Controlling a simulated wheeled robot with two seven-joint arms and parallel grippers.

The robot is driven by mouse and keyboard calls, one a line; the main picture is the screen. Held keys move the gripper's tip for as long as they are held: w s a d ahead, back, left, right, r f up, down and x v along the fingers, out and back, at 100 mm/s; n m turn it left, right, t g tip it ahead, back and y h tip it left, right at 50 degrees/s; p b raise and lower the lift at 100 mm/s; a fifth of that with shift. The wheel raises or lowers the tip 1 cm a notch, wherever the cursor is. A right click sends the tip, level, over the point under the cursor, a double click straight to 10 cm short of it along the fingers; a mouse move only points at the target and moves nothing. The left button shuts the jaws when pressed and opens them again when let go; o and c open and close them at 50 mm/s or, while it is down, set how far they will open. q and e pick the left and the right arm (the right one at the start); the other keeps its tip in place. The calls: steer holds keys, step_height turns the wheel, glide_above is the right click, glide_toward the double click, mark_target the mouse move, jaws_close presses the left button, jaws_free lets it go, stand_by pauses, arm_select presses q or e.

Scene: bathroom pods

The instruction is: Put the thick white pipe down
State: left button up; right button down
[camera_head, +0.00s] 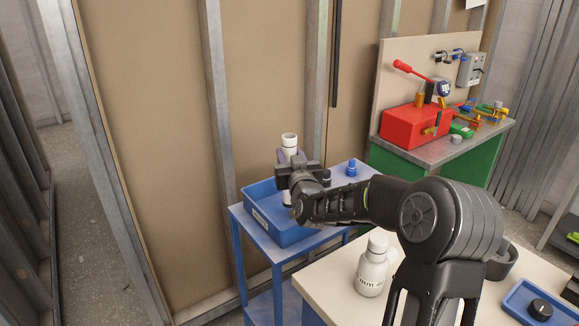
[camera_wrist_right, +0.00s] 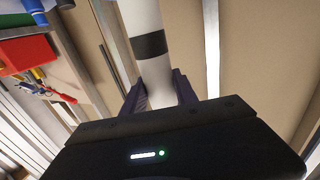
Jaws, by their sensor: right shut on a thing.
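The thick white pipe (camera_head: 289,141) stands roughly upright in my right gripper (camera_head: 286,158), above the blue cart in the head view. In the right wrist view the pipe (camera_wrist_right: 143,18) has a dark band and sits between the two fingers of the right gripper (camera_wrist_right: 160,88), which is shut on it. The pipe's lower part shows beside the gripper, over the blue tray (camera_head: 261,233); I cannot tell whether it touches the tray. My left gripper is not in view.
The tray sits on a blue cart (camera_head: 237,217), with a small blue item (camera_head: 351,168) at its back right. A white bottle (camera_head: 372,267) stands on the light table (camera_head: 326,283) in front. A green bench (camera_head: 394,164) carries a red machine (camera_head: 408,126). A panelled stud wall (camera_head: 262,90) rises behind the cart.

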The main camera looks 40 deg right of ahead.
step_height(320, 180, down, 3)
steer(key=shift+f, duration=0.15)
steer(key=shift+f, duration=0.1)
steer(key=shift+f, duration=0.1)
steer(key=c, duration=1)
jaws_free()
steer(key=shift+o, duration=0.2)
steer(key=b+v, duration=0.1)
steer(key=v, duration=1.1)
steer(key=shift+b, duration=0.4)
